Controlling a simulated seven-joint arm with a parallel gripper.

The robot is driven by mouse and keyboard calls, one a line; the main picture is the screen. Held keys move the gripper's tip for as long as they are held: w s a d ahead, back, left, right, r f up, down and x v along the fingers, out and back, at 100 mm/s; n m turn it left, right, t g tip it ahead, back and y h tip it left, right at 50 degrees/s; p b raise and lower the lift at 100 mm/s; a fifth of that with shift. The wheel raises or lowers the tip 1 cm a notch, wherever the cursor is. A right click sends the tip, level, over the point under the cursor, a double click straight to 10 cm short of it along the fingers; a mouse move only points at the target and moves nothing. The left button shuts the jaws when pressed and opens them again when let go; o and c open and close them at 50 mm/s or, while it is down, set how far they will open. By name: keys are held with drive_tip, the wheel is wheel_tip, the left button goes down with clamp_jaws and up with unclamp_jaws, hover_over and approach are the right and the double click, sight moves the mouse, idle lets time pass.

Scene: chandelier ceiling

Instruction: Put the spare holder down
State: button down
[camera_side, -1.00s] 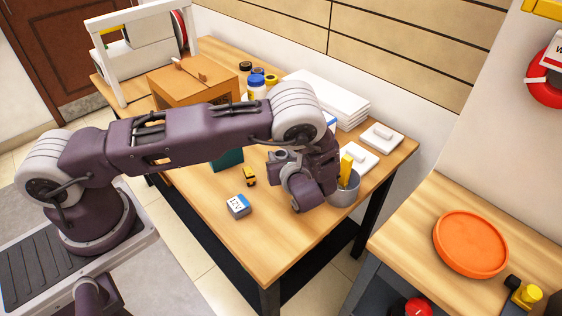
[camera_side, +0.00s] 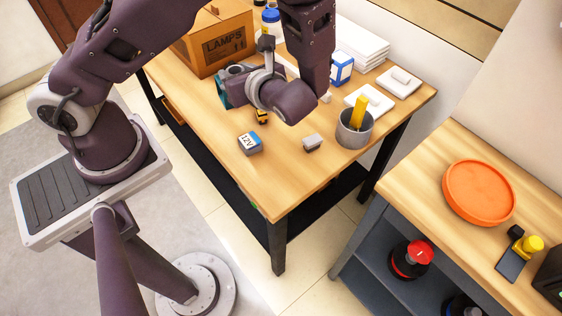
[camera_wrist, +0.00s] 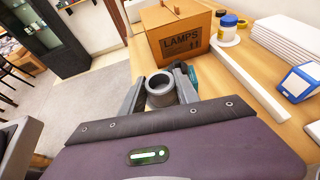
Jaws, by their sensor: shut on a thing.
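My gripper (camera_wrist: 160,82) is shut on a grey, hollow, round-mouthed piece, which I take to be the spare holder (camera_wrist: 161,101). In the wrist view it sits between the two grey fingers, with its open end facing the camera. In the side view my gripper (camera_side: 229,80) points left, in front of the cardboard box marked LAMPS (camera_side: 218,45). The held holder is hard to make out there. A teal thing shows just beyond the fingers in the wrist view (camera_wrist: 192,76). I cannot tell the gap between the holder and the table.
On the wooden table (camera_side: 285,185) are a blue-and-white 12V block (camera_side: 250,143), a small grey block (camera_side: 312,143), a grey cup (camera_side: 354,131) with a yellow item, and a blue-and-white box (camera_side: 341,68). A second bench holds an orange dish (camera_side: 479,192). The table's near corner is clear.

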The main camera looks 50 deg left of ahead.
drive_tip(key=s+d+f+n+g+h, duration=0.2)
drive_tip(key=s+n+g, duration=0.3)
drive_tip(key=s+g, duration=0.15)
drive_tip(key=s+d+f+n+g+h, duration=0.1)
drive_tip(key=s+f+n+g, duration=0.1)
drive_tip(key=s+n+g, duration=0.45)
drive_tip(key=s+d+n+g+h, duration=0.3)
drive_tip(key=s+d+n+h, duration=0.4)
drive_tip(key=d+n+h, duration=0.4)
drive_tip(key=w+d+n+t+h, duration=0.6)
drive_tip(key=w+d+n+h, duration=0.25)
drive_tip(key=h, duration=0.25)
drive_tip(key=w+a+f+n+t, duration=0.2)
drive_tip(key=w+f+n+t, duration=0.1)
drive_tip(key=w+a+f+n+t+h, duration=0.1)
drive_tip(key=w+a+f+n+t, duration=0.1)
drive_tip(key=w+f+t, duration=0.1)
drive_tip(key=w+a+f+n+t, duration=0.1)
drive_tip(key=w+f+n+t, duration=0.2)
drive_tip(key=f+t, duration=0.1)
drive_tip(key=shift+w+a+f+n+h, duration=0.1)
drive_tip(key=shift+w+a+n+h, duration=0.05)
drive_tip(key=shift+a+n+h, duration=0.2)
drive_tip(key=shift+f, duration=0.3)
